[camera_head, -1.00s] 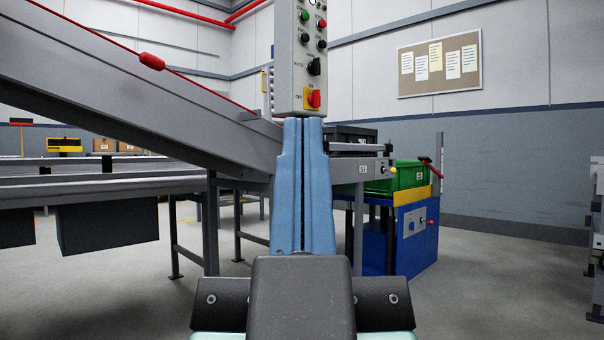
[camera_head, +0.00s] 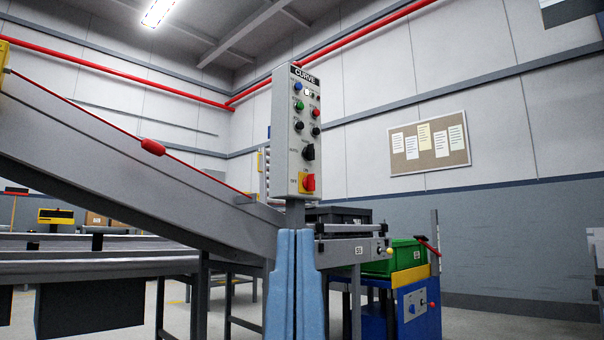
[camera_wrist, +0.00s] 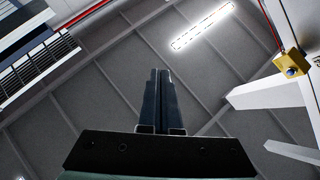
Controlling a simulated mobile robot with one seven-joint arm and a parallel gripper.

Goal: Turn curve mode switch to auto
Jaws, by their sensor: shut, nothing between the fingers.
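The grey control box (camera_head: 284,130) marked CURVE stands on a post in the middle of the head view. Its black rotary knob (camera_head: 308,152), with AUTO lettered to its left, is on the lower part of the face; its exact setting is too small to tell. My gripper (camera_head: 295,232) is at the bottom of the head view, with its blue fingers pointing up, shut and empty. The fingertips appear below the box and overlap its post in the picture; I see no contact with the knob. The shut fingers also show in the wrist view (camera_wrist: 160,72), against the ceiling.
A red switch on a yellow plate (camera_head: 308,183) sits just below the knob, with several buttons above it. A sloping grey conveyor (camera_head: 120,150) runs down from the left. A green bin (camera_head: 400,260) and blue cabinet (camera_head: 418,312) stand at right. A yellow box (camera_wrist: 291,62) shows in the wrist view.

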